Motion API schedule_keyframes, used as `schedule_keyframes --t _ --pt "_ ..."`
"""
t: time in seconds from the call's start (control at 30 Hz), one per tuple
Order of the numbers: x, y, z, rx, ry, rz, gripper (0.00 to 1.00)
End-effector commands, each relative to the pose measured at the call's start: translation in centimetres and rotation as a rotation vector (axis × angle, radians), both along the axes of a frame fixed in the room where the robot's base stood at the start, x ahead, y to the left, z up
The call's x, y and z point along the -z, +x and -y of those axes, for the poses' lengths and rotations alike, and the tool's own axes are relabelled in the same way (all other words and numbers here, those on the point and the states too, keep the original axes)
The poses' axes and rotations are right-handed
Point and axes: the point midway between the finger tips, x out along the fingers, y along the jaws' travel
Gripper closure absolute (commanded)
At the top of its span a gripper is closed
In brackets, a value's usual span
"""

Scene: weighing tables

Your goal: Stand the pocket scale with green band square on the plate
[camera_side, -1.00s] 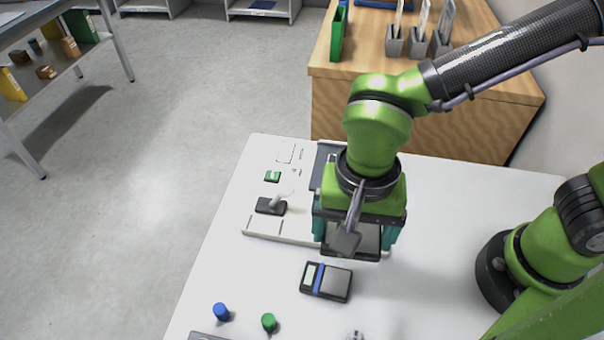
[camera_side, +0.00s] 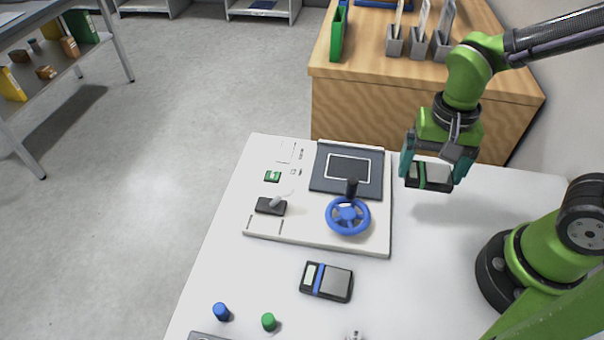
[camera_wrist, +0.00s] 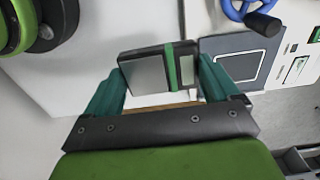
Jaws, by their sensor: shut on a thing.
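The pocket scale with green band (camera_side: 434,178) is between the teal fingers of my gripper (camera_side: 436,172), which is shut on it by its two ends. It is held to the right of the board, above the white table. The wrist view also shows the scale (camera_wrist: 145,74) between the fingers of my gripper (camera_wrist: 160,88), with the green band near the right finger. The plate (camera_side: 330,184) is a dark square with a white outline at the back of the board, and it is empty. It also shows in the wrist view (camera_wrist: 213,45).
A blue handwheel (camera_side: 345,228) with a dark upright knob stands on the white board (camera_side: 300,236) just in front of the plate. A pocket scale with blue band (camera_side: 336,284) lies on the table in front. Blue (camera_side: 220,312) and green (camera_side: 268,322) pegs stand near it.

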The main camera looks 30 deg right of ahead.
Motion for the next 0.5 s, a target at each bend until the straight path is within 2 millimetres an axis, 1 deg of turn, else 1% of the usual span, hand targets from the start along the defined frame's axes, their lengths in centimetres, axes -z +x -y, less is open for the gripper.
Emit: schedule_keyframes --t 0.03,0.1,0.2,0.27,0.37,0.5 --pt "0.8 -0.1 0.0 0.0 -0.001 -0.004 0.48" --pt "1.7 0.0 0.0 0.0 -0.001 -0.004 0.48" --pt "2.5 0.1 -0.1 0.002 0.0 -0.001 0.48" --pt "2.7 0.6 -0.2 0.002 0.0 0.0 0.48" --pt "3.0 2.3 -0.7 0.001 0.0 -0.001 0.48" --pt "3.4 5.9 -1.8 0.002 0.0 0.0 0.48"
